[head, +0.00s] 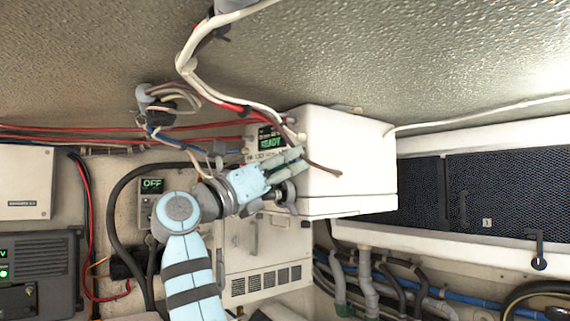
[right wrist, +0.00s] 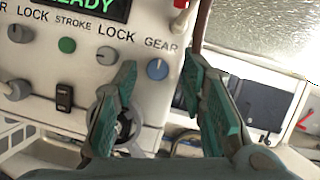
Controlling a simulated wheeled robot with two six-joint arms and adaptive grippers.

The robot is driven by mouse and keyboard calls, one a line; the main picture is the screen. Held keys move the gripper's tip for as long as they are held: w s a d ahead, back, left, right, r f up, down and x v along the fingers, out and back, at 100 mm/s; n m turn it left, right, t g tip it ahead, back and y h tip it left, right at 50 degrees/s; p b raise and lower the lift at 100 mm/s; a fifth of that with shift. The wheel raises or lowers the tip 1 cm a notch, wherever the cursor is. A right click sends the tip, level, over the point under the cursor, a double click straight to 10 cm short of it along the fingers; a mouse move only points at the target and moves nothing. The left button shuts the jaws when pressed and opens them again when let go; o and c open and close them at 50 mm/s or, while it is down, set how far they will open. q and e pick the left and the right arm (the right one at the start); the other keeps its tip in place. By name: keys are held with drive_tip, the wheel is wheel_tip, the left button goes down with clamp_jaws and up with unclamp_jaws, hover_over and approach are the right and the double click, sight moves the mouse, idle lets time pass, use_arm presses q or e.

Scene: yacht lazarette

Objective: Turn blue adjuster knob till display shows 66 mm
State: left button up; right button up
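The blue adjuster knob (right wrist: 157,69) sits under the label GEAR at the right of a white control panel (right wrist: 35,75) in the right wrist view. A white pointer line shows near its top. My right gripper (right wrist: 160,62) is open. Its two green fingertips appear on either side of the knob, with gaps; I cannot tell how far in front they are. In the head view my right gripper (head: 291,172) is at the panel on the white box (head: 345,150) and hides the knob. The display (head: 270,140) reads READY in green; its upper line is too small to read. My left gripper is out of view.
Beside the blue knob are a grey knob (right wrist: 107,56), a green button (right wrist: 67,45), another grey knob (right wrist: 18,33) and a black switch (right wrist: 64,97). A brown cable (right wrist: 200,22) hangs close to the right finger. A box reading OFF (head: 152,186) is at left.

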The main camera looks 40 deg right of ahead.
drive_tip(key=shift+c, duration=0.5)
drive_tip(key=shift+w+a, duration=0.1)
drive_tip(key=c, duration=0.3)
clamp_jaws()
drive_tip(key=shift+f+n, duration=0.1)
drive_tip(key=shift+n, duration=0.4)
drive_tip(key=shift+n+t+y, duration=0.3)
drive_tip(key=shift+n+t, duration=0.2)
drive_tip(key=shift+n, duration=0.3)
drive_tip(key=n+t, duration=0.1)
drive_tip(key=n, duration=0.2)
drive_tip(key=shift+s+y+b, duration=0.2)
drive_tip(key=shift+y+b, duration=0.1)
drive_tip(key=shift+b, duration=0.05)
drive_tip(key=n, duration=0.2)
drive_tip(key=n+t+y, duration=0.1)
drive_tip(key=n, duration=0.1)
drive_tip(key=n+t+y+p, duration=0.1)
drive_tip(key=n, duration=0.1)
drive_tip(key=shift+s+r, duration=0.1)
drive_tip(key=shift+r, duration=0.2)
